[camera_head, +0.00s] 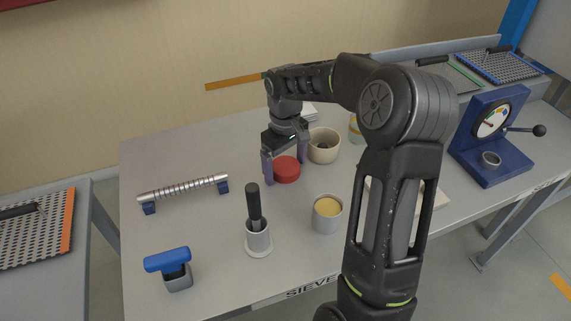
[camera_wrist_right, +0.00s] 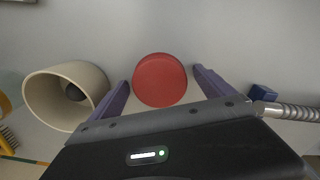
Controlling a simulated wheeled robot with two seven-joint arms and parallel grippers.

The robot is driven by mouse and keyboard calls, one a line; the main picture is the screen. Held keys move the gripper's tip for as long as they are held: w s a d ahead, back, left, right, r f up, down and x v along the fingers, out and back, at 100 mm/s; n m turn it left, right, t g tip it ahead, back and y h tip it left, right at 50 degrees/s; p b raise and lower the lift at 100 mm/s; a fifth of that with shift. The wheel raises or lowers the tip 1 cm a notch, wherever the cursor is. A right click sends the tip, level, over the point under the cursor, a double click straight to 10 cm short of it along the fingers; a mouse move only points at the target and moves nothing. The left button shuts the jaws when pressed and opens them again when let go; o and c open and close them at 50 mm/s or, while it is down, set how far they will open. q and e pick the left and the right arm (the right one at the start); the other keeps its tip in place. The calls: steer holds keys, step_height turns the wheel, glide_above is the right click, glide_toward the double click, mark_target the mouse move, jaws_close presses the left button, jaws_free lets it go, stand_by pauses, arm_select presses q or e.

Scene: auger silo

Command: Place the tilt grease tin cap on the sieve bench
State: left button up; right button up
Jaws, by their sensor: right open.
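The red round cap (camera_head: 286,170) lies flat on the grey sieve bench (camera_head: 215,255). My right gripper (camera_head: 284,165) is open above the bench, its two purple fingers on either side of the cap. In the right wrist view the cap (camera_wrist_right: 159,80) sits between the spread fingers (camera_wrist_right: 162,92), with a visible gap on each side. An open grey tin with yellow contents (camera_head: 327,213), likely the grease tin, stands upright nearer the bench's front edge. My left gripper is out of view.
A cream bowl (camera_head: 323,146) with a dark ball stands close beside the right gripper. A ribbed metal bar (camera_head: 184,188), a cup with a black handle (camera_head: 257,235) and a blue-handled block (camera_head: 172,268) stand to the left. A blue gauge press (camera_head: 489,140) is at right.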

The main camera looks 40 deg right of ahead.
mark_target(285, 165)
steer(key=shift+r, duration=0.25)
step_height(285, 165, up, 12)
stand_by(0.3)
